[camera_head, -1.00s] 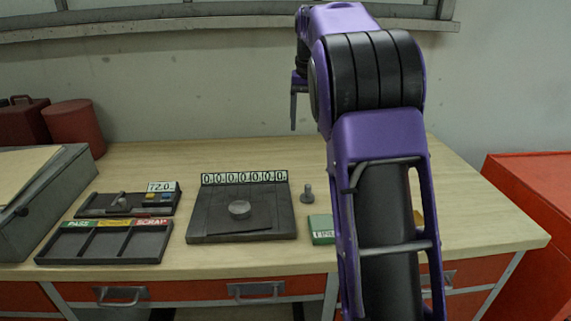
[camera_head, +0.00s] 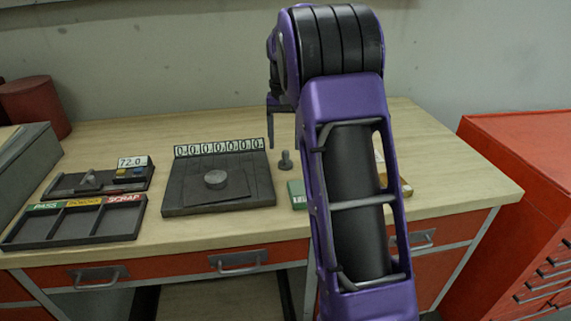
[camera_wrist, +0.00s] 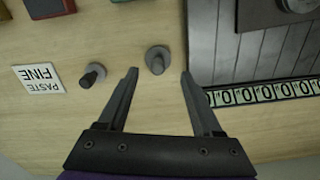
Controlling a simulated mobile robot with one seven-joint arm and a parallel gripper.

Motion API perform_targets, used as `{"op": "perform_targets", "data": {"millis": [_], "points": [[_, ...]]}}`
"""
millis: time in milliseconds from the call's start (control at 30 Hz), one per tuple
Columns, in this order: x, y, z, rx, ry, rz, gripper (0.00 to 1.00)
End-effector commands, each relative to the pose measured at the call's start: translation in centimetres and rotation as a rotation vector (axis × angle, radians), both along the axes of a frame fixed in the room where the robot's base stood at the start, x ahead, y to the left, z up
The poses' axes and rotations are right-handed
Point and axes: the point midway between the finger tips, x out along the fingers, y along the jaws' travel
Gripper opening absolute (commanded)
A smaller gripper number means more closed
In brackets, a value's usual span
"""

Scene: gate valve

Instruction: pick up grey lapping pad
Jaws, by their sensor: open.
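Two small knobbed pieces with round bases stand upright on the bench. The lighter grey one (camera_wrist: 158,60), which I take for the grey lapping pad, stands beside the dark plate; it also shows in the head view (camera_head: 285,160). The other (camera_wrist: 92,75) has a darker knob and stands apart; my arm seems to hide it in the head view. My gripper (camera_wrist: 159,73) is open and empty. In the wrist view the grey piece appears in the gap just beyond its fingertips, and I see no contact. In the head view my arm hides most of the gripper.
The dark plate (camera_head: 178,202) with a number strip (camera_head: 218,147) and a round grey disc (camera_head: 216,180) is close by. A paste card (camera_wrist: 38,79) and a green box (camera_head: 297,194) lie near. The sorting tray (camera_head: 70,240) is at left. A red cabinet (camera_head: 520,160) stands right of the bench.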

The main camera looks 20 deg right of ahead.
Motion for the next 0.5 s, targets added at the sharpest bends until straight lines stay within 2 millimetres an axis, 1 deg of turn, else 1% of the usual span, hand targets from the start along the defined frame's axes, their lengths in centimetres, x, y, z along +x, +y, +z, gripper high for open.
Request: {"op": "perform_targets", "data": {"millis": [300, 400, 500], "points": [[-0.4, -0.2, -4.4, 0.001, 0.003, -0.001, 0.67], [-0.4, -0.2, -5.1, 0.0, 0.001, -0.001, 0.67], [-0.4, -0.2, -5.2, 0.0, 0.0, 0.0, 0.67]]}}
